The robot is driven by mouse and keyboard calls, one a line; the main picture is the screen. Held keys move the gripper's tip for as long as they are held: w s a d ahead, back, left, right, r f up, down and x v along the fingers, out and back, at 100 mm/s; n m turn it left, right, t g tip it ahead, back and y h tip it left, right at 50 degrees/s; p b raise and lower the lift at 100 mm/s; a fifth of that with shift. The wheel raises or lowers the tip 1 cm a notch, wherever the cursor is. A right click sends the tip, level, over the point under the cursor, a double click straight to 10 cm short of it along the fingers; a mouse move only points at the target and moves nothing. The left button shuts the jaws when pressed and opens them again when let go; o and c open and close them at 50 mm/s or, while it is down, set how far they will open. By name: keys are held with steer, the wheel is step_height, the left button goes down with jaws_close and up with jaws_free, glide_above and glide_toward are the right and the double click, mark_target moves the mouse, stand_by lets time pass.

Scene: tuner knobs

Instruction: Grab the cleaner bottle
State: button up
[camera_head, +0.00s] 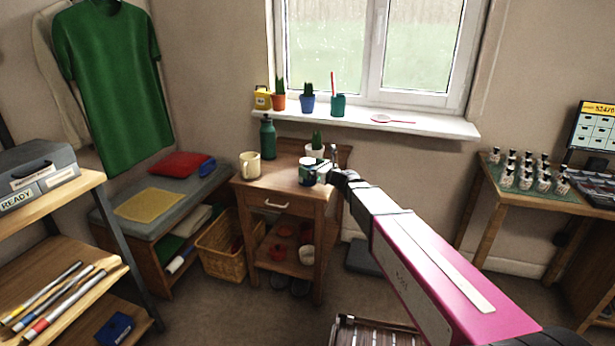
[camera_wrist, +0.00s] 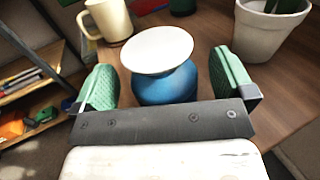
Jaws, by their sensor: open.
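My gripper (camera_wrist: 165,90) is open, with one green finger pad on each side of a squat blue container with a white top (camera_wrist: 165,88). I cannot tell whether it is the cleaner bottle; no label shows. Gaps show between it and both pads, and the dark gripper bar hides its lower part. In the head view my gripper (camera_head: 318,172) is over the right part of the small wooden table, around the white-topped container (camera_head: 307,162). A tall dark green bottle (camera_head: 267,140) stands upright at the table's back left, apart from my gripper.
A cream mug (camera_head: 250,165) stands on the wooden table (camera_head: 275,187) left of my gripper. A potted plant in a white pot (camera_head: 315,151) is close behind. The windowsill (camera_head: 430,124) holds small pots and a spoon. The table's front middle is clear.

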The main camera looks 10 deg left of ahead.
steer(key=shift+x, duration=0.85)
steer(key=shift+s, duration=0.1)
steer(key=c, duration=1.1)
steer(key=shift+o, duration=0.2)
steer(key=shift+r, duration=0.1)
